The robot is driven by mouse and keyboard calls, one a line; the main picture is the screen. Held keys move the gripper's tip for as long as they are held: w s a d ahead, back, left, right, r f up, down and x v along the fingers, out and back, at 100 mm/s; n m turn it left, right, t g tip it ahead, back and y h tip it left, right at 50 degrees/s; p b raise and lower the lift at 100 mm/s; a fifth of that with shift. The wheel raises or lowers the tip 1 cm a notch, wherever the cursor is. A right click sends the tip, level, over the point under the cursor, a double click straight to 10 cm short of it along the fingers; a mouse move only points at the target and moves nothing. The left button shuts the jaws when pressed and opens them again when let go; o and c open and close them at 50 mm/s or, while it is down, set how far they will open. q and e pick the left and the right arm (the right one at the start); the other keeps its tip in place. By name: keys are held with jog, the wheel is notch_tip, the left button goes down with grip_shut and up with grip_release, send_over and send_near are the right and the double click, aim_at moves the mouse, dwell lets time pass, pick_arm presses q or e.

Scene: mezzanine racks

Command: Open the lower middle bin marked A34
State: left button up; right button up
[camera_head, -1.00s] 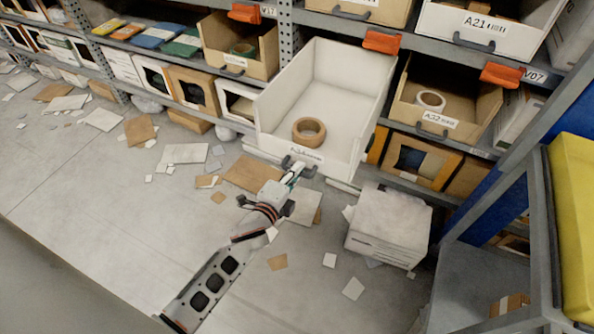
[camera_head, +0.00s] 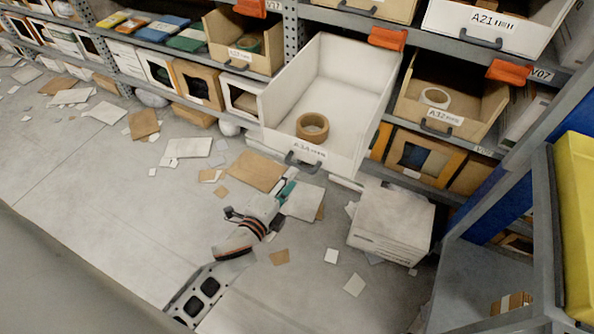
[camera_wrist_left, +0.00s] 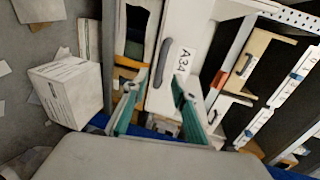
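The white bin marked A34 (camera_head: 336,85) is pulled far out of the lower shelf, and a roll of brown tape (camera_head: 312,127) lies inside it. Its dark handle (camera_head: 303,163) is on the front face; the handle also shows beside the A34 label in the left wrist view (camera_wrist_left: 161,64). My left gripper (camera_head: 288,186) is just below and in front of the handle, apart from it. In the left wrist view its two teal fingers (camera_wrist_left: 154,88) are spread with nothing between them. My right gripper is not in view.
Bin A32 (camera_head: 442,128) with a white tape roll stands right of A34. A white box (camera_head: 392,225) sits on the floor at right. Cardboard pieces (camera_head: 255,171) and paper litter the floor. A blue and grey rack frame (camera_head: 500,205) stands at the right.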

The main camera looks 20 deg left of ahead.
pick_arm(q)
jog(key=v, duration=0.5)
jog(key=shift+s+r, duration=0.1)
dwell(0.3)
